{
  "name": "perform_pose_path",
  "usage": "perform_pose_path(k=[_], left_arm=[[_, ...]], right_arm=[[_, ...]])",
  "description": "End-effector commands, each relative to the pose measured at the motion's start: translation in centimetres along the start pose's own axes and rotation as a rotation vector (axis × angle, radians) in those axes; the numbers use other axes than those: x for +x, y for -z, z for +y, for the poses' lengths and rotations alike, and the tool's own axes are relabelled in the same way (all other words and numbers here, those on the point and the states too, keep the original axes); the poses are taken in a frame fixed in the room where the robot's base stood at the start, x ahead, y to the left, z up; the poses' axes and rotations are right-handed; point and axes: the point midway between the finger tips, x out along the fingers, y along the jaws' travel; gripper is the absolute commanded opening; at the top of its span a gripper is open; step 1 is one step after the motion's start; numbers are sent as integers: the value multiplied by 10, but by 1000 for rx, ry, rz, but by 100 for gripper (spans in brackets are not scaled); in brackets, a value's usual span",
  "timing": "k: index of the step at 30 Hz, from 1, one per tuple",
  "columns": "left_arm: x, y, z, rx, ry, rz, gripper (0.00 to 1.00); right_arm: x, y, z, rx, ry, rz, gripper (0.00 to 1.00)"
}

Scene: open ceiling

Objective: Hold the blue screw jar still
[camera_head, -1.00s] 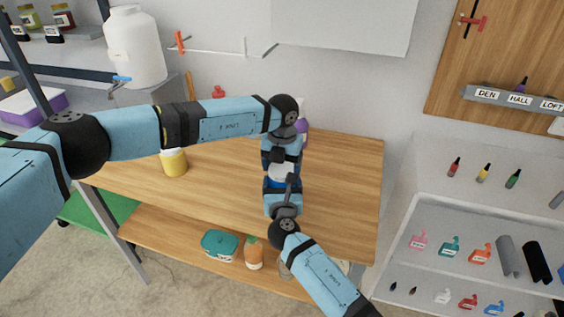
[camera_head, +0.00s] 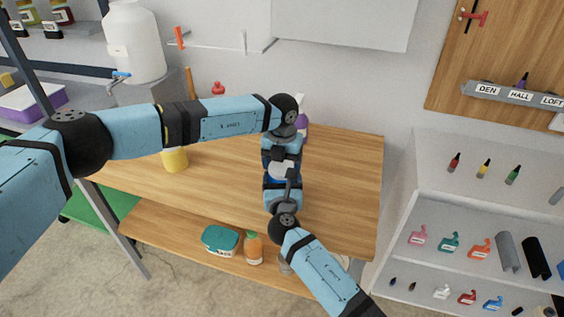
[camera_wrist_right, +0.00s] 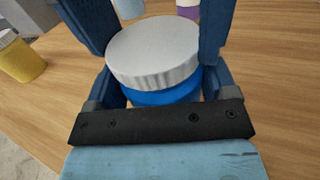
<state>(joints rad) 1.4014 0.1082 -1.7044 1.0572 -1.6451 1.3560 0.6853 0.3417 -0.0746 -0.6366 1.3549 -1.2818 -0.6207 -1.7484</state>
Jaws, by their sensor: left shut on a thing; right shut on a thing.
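The blue screw jar (camera_wrist_right: 165,94) with its grey-white ribbed lid (camera_wrist_right: 155,50) sits between blue fingers in the right wrist view. The lid rests on top of the jar. In the head view the lid (camera_head: 282,168) shows between my two grippers, and most of the jar is hidden. My right gripper (camera_head: 283,180) is shut around the jar's body from the near side. My left gripper (camera_head: 280,156) comes down from above, shut at the lid; dark blue fingers flank the lid in the right wrist view. Its exact contact is partly hidden.
The wooden table (camera_head: 345,190) is clear to the right of the grippers. A yellow container (camera_head: 175,160) stands to the left, and a purple-and-white bottle (camera_head: 301,122) stands close behind my left gripper. A lower shelf holds a teal box (camera_head: 220,240) and an orange bottle (camera_head: 253,249).

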Motion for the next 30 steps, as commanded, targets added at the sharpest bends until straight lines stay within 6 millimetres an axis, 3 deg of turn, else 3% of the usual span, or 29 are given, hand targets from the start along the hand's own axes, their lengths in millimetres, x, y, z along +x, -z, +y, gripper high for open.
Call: perform_pose_path(k=[2,3,5,14,24,30], left_arm=[[2,0,0,0,0,0,54],[1,0,0,0,0,0,85],[1,0,0,0,0,0,99],[-2,0,0,0,0,0,100],[-41,0,0,-1,-1,-2,100],[-44,0,0,-1,0,0,100]], right_arm=[[0,0,0,0,0,1,36],[0,0,0,0,0,1,12],[0,0,0,0,0,1,12],[0,0,0,0,0,1,12],[0,0,0,0,0,1,12],[0,0,0,0,0,0,12]])
